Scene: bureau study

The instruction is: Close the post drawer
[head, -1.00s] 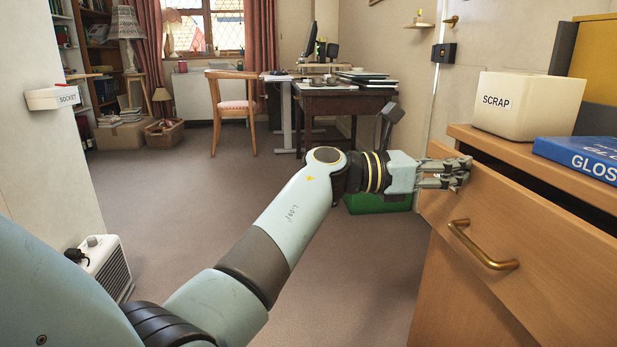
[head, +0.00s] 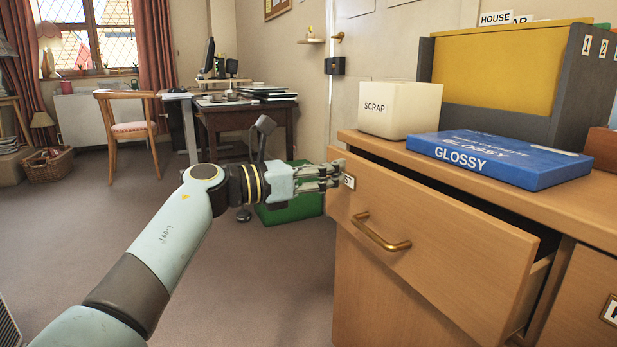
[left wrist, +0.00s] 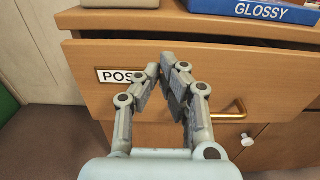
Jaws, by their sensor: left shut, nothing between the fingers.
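The post drawer (head: 430,245) stands partly open in the wooden cabinet, with a dark gap above its front and its side showing at the right. It has a brass handle (head: 381,232) and a label, partly covered in the head view; the label (left wrist: 121,76) reads "POS" in the left wrist view. My left gripper (head: 338,176) is shut and empty, its fingertips at the drawer front by the label, left of the handle. In the left wrist view the fingertips (left wrist: 168,72) lie over the drawer front; I cannot tell whether they touch it. My right gripper is not in view.
On the cabinet top (head: 390,150) are a white SCRAP box (head: 398,110), a blue GLOSSY box (head: 497,158) and a yellow and grey file holder (head: 505,75). A green box (head: 290,208) stands on the floor behind my gripper.

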